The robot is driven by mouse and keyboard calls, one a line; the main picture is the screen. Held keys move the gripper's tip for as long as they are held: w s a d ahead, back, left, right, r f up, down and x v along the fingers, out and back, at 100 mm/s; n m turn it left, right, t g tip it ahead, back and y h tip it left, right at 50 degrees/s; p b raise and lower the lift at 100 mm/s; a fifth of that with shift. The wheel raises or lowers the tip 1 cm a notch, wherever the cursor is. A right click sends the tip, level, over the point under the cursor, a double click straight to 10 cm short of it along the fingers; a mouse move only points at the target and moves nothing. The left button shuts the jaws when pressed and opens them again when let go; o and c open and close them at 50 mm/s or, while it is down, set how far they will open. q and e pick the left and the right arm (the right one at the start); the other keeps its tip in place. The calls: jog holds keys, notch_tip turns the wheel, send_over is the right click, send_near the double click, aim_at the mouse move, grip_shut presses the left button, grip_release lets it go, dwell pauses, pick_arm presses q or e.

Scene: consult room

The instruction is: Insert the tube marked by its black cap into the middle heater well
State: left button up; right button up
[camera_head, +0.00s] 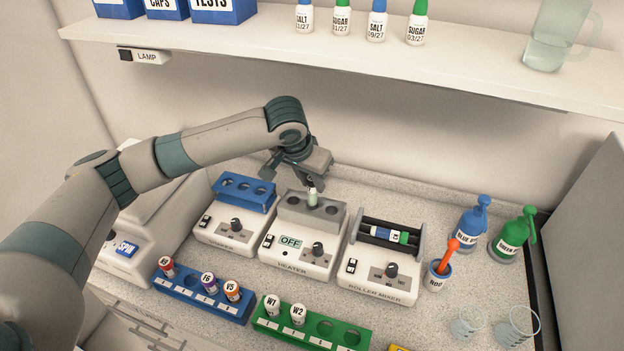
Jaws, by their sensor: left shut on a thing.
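The heater (297,254) stands mid-counter with a grey well block (291,216) on top and an OFF display. My left gripper (312,184) is above the block, pointing down, shut on a tube (312,198). Only a short pale green-white part of the tube shows below the jaws, upright. Its cap is hidden by the gripper, so I cannot see its colour. The tube's lower end lines up with the middle well. I cannot tell whether its tip is inside or just above. My right gripper is not in view.
A blue-block device (243,193) stands left of the heater and a roller mixer (376,271) right of it. In front are a blue rack (200,299) and a green rack (312,331) with capped tubes. Bottles and beakers stand at right. A shelf (330,55) overhangs behind.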

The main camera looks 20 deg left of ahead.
aim_at(312, 193)
pick_arm(q)
jog(key=shift+f, duration=0.25)
jog(key=shift+f, duration=0.75)
jog(key=shift+f, duration=0.35)
jog(key=shift+f, duration=0.4)
jog(key=shift+f, duration=0.35)
jog(key=o, duration=1.1)
